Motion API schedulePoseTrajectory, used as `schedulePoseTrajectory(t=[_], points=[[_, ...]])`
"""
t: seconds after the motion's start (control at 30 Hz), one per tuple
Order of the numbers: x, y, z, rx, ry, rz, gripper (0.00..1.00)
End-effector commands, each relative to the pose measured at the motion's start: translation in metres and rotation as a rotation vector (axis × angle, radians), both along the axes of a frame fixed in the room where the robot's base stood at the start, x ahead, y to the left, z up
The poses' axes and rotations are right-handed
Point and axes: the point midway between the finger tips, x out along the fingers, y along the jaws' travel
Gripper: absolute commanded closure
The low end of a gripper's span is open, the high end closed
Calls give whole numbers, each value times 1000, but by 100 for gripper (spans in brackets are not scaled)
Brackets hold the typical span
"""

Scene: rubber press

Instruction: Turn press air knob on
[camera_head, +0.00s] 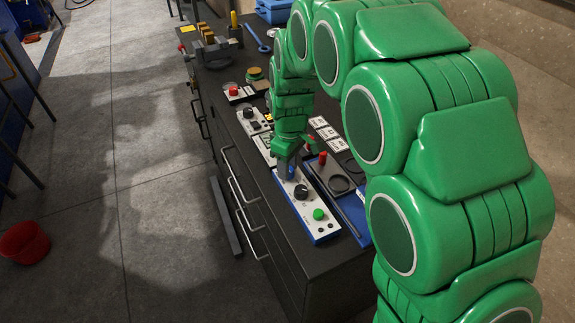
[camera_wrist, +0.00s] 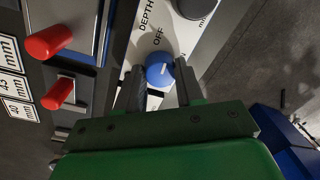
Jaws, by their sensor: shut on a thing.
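The press air knob (camera_wrist: 158,73) is the blue knob in the wrist view, on a pale panel with the word OFF printed beside it. My gripper (camera_wrist: 160,80) has one finger on each side of the knob and is shut on it. In the head view my gripper (camera_head: 286,172) reaches down to the far end of the white control panel (camera_head: 309,220), and the blue knob is mostly hidden there.
A black knob (camera_head: 301,192) and a green button (camera_head: 318,213) sit nearer on the same panel. A red-capped part (camera_head: 322,158) and a dark tray lie right of it. Other control boxes (camera_head: 252,120) stand farther along the dark bench. Floor to the left is mostly open.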

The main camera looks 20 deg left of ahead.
Motion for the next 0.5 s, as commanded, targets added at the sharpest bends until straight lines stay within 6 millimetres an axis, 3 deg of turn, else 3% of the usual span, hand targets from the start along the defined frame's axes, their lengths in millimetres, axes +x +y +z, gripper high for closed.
schedulePoseTrajectory(t=[0.5], points=[[-1, -2, -1, -4, 4, -493, 94]])
